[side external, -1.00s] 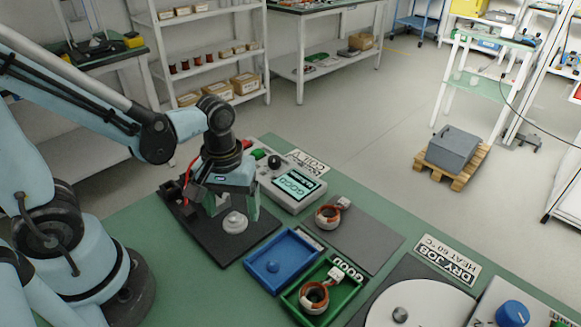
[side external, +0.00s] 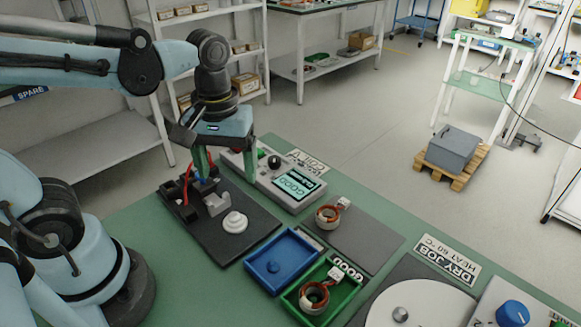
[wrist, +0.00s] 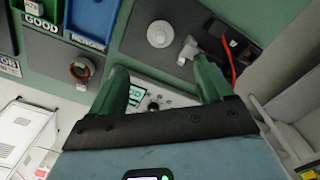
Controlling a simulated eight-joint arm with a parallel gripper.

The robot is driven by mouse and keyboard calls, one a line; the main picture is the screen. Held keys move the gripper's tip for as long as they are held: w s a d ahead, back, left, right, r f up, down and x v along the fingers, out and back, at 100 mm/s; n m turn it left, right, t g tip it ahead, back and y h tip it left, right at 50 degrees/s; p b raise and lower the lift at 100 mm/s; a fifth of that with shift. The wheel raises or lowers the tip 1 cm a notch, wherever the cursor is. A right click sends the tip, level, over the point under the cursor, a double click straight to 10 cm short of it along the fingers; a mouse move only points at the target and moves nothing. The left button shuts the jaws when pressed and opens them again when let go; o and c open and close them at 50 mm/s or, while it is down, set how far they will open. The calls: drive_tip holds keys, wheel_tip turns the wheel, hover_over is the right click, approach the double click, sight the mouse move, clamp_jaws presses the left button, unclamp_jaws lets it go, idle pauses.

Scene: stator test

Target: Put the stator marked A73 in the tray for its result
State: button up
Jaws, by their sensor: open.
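One stator, a copper and white ring with a white tag (side external: 314,301), sits in the green tray (side external: 347,303) beside a GOOD label. A second stator (side external: 327,217) lies on a grey mat; it also shows in the wrist view (wrist: 80,70). The tags are too small to read surely. A blue tray (side external: 283,256) stands next to the green one and holds no stator. The black test fixture (side external: 225,250) carries a bare white post (side external: 235,222). The tester screen (side external: 295,185) reads GOOD. My gripper (side external: 226,172) is open and empty above the fixture's back; its fingers also show apart in the wrist view (wrist: 162,85).
A round grey plate (side external: 420,305) and a DRY JOB, HEAT 60 °C sign (side external: 447,260) lie at the right of the bench. Red leads (side external: 187,185) and a grey clamp block (side external: 217,204) stand on the fixture. The bench in front of the fixture is clear.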

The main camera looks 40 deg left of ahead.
drive_tip(key=w+a+r+m+t, duration=0.1)
drive_tip(key=w+a+m+t, duration=0.1)
drive_tip(key=a+m+t, duration=0.2)
drive_tip(key=shift+w+a+r+m+t+y, duration=0.3)
drive_tip(key=shift+a+m, duration=0.35)
drive_tip(key=shift+m, duration=1.05)
drive_tip(key=shift+s+r, duration=0.1)
drive_tip(key=shift+w+d+f+t, duration=0.15)
drive_tip(key=shift+d+f+t, duration=0.15)
drive_tip(key=shift+d+t, duration=0.4)
drive_tip(key=shift+w+d+f+t, duration=0.15)
drive_tip(key=shift+d+f+t, duration=0.1)
drive_tip(key=shift+d+t, duration=0.4)
drive_tip(key=shift+d, duration=0.1)
